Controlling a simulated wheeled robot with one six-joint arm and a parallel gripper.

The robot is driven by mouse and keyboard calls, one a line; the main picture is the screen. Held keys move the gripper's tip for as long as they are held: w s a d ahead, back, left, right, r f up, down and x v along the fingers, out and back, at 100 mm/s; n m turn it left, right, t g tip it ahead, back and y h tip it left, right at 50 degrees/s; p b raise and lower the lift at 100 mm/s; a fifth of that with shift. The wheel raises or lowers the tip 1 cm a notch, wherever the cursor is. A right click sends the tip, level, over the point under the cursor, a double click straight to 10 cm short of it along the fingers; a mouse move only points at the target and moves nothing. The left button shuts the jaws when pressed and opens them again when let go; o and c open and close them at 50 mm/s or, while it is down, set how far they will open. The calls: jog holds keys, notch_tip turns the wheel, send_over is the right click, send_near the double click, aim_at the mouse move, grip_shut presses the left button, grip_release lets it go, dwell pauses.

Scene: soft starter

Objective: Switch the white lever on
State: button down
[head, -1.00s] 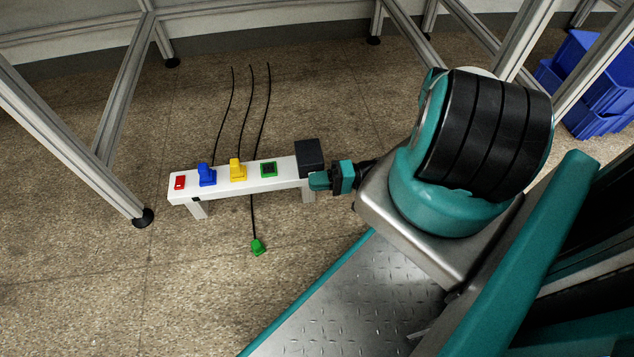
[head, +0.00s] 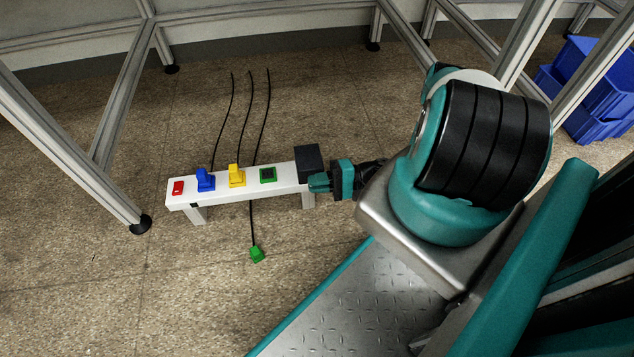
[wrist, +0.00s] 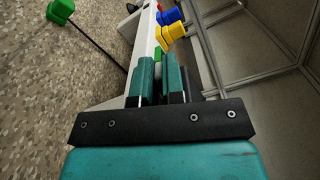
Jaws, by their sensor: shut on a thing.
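A long white power strip (head: 220,192) stands on short legs on the floor. It carries a red switch (head: 178,188), a blue plug (head: 205,180), a yellow plug (head: 237,176) and an empty green-rimmed socket (head: 268,175). A black box (head: 308,160) sits at its right end. My gripper (head: 318,184) is at that end, just below and right of the black box. In the wrist view my gripper (wrist: 160,75) has its teal fingers close together, lined up along the strip. I cannot make out a white lever; what the fingers hold is hidden between them.
A loose green plug (head: 256,254) on a black cable lies on the floor in front of the strip. Metal frame legs (head: 118,190) stand to the left and behind. Blue bins (head: 592,88) are at the right. The floor in front left is clear.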

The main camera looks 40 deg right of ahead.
jog(key=shift+d, duration=0.15)
jog(key=c, duration=1.3)
grip_release()
jog(key=shift+o, duration=0.4)
jog(key=v, duration=1.7)
jog(key=shift+s+b, duration=0.2)
jog(key=shift+b, duration=0.15)
jog(key=shift+d, duration=0.1)
